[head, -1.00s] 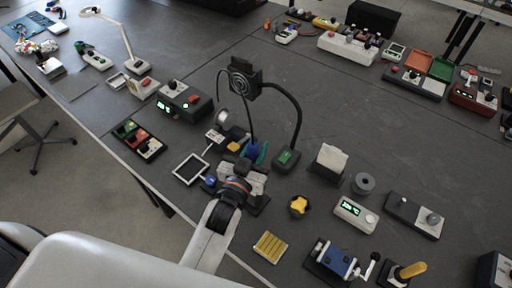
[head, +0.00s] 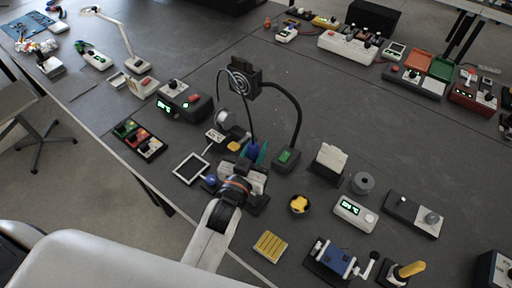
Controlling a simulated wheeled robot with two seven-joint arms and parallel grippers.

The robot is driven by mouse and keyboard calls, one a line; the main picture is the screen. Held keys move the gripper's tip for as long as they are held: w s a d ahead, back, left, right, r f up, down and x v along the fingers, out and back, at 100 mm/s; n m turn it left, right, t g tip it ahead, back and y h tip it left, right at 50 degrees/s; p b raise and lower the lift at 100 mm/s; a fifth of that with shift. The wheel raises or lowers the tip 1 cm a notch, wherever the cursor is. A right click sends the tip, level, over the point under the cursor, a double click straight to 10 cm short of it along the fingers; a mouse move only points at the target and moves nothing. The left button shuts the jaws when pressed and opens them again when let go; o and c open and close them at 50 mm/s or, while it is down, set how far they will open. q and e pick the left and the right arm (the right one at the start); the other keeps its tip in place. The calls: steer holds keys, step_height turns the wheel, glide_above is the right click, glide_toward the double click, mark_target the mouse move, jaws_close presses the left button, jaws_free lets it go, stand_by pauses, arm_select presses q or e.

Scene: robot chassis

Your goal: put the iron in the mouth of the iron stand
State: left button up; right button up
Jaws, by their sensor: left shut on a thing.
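The iron (head: 252,149) has a blue handle and stands roughly upright, with a thin dark cable looping up from its top. My left gripper (head: 254,158) is shut on this handle, its teal fingers on either side of it. The iron's lower part and tip are hidden behind my gripper and wrist. A dark base (head: 259,207) shows partly beneath the gripper and may belong to the iron stand. The stand's mouth is hidden, so I cannot tell whether the tip is in it. My right gripper is not in view.
A fan on a black gooseneck (head: 298,112) rises close behind the gripper from a green-topped base (head: 287,159).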

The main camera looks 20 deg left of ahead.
arm_select(q)
steer(key=shift+f+b, duration=2.8)
steer(key=shift+f, duration=1.35)
steer(key=o, duration=1)
steer(key=s+a+b, duration=0.1)
steer(key=s+b, duration=0.1)
steer(key=s, duration=1)
